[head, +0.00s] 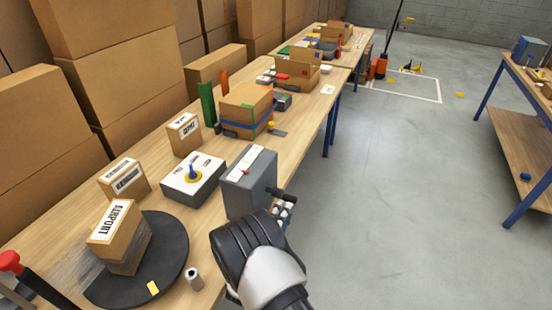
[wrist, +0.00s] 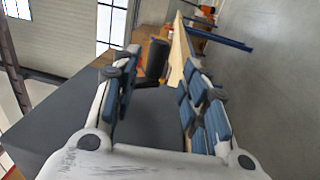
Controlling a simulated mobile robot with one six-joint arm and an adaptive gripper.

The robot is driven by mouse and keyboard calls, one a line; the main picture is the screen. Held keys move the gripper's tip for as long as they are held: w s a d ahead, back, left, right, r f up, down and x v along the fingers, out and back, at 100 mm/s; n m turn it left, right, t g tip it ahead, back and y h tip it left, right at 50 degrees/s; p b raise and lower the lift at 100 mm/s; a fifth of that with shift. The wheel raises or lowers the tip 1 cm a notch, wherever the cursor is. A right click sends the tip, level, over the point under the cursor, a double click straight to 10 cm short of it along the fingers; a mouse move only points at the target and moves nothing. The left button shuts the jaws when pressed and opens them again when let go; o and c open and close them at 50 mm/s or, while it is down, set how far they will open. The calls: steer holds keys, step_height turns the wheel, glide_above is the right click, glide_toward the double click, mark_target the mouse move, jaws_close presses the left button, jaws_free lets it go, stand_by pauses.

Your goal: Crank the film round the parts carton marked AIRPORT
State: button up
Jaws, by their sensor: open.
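The carton marked AIRPORT (head: 118,228) stands on a black round turntable (head: 172,240) at the front left of the bench. Clear film (head: 85,268) stretches to its left, and its lower part looks wrapped. A grey crank box (head: 245,185) stands to the right, with a dark crank handle (head: 281,193) on its right side. My gripper (head: 284,208) is open at that handle. In the wrist view the handle (wrist: 157,60) shows between the open fingers (wrist: 160,85). Whether they touch it, I cannot tell.
A red-topped post (head: 10,262) stands at the left edge. A blue-strapped carton (head: 245,108) is farther back.

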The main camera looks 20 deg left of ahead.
steer(key=s+r+g+p, duration=0.2)
steer(key=r+g+p, duration=0.6)
steer(key=r, duration=0.5)
steer(key=s+r+g+y+p, duration=0.1)
steer(key=s+r+g+p, duration=0.1)
steer(key=r+g+p, duration=0.6)
step_height(320, 180, up, 5)
steer(key=shift+s+a+f+g, duration=0.1)
steer(key=shift+s+a+g, duration=0.15)
steer(key=shift+g, duration=0.75)
steer(key=shift+d, duration=0.1)
steer(key=shift+c, duration=0.3)
